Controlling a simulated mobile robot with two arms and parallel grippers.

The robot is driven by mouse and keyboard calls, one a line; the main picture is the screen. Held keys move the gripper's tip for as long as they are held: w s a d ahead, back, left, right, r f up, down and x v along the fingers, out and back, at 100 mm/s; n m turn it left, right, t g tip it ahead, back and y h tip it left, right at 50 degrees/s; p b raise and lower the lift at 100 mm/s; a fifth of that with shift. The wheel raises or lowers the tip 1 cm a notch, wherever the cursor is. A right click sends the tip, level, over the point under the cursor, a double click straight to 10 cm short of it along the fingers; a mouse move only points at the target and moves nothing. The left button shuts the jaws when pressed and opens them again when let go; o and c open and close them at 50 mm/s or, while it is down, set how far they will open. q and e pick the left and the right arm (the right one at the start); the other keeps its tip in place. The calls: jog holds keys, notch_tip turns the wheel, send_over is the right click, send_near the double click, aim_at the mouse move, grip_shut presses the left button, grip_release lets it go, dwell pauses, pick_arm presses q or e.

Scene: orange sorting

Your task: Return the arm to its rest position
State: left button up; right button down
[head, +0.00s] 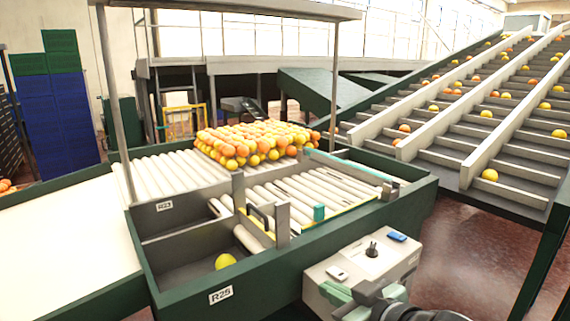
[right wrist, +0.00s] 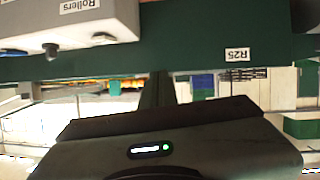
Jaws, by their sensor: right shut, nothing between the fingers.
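My right arm and gripper (head: 352,296) show at the bottom of the head view, low in front of the grey control box (head: 365,258) and partly cut off by the lower edge. The right gripper is shut and holds nothing. In the right wrist view its dark body (right wrist: 165,150) with a small green light fills the lower part. That view is upside down and shows the underside of the control box (right wrist: 75,25) with a "Rollers" label, and the green frame with the R25 label (right wrist: 237,54). My left gripper is not in view.
A roller table (head: 345,190) carries a heap of oranges and yellow fruit (head: 255,142). A yellow fruit (head: 226,261) lies in the front bin (head: 185,262). A stepped conveyor (head: 440,150) with scattered fruit rises at the right. Red floor (head: 475,265) is clear at the lower right.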

jog(key=s+d+f+m+g+h, duration=0.15)
jog(key=s+f, duration=0.25)
jog(key=f, duration=0.4)
jog(key=s+d+f+m+g+h, duration=0.1)
jog(key=s+d+f+g+h, duration=0.2)
jog(key=f, duration=0.5)
jog(key=s+d+f+m+g+h, duration=0.15)
jog(key=s+d+f, duration=0.25)
jog(key=s+f, duration=0.4)
jog(key=s+d+f+m+g, duration=0.15)
jog(key=s+d+f, duration=0.35)
jog(key=s, duration=0.5)
notch_tip(320, 180, down, 26)
jog(key=s+a+r+g, duration=0.1)
jog(key=a+g, duration=0.1)
jog(key=s+d+f+g, duration=0.1)
jog(key=s+d+f, duration=0.2)
jog(key=s+f, duration=1.4)
jog(key=shift+d+f+n+h, duration=0.2)
jog(key=shift+n+h, duration=0.1)
jog(key=shift+n, duration=0.15)
jog(key=shift+s, duration=0.1)
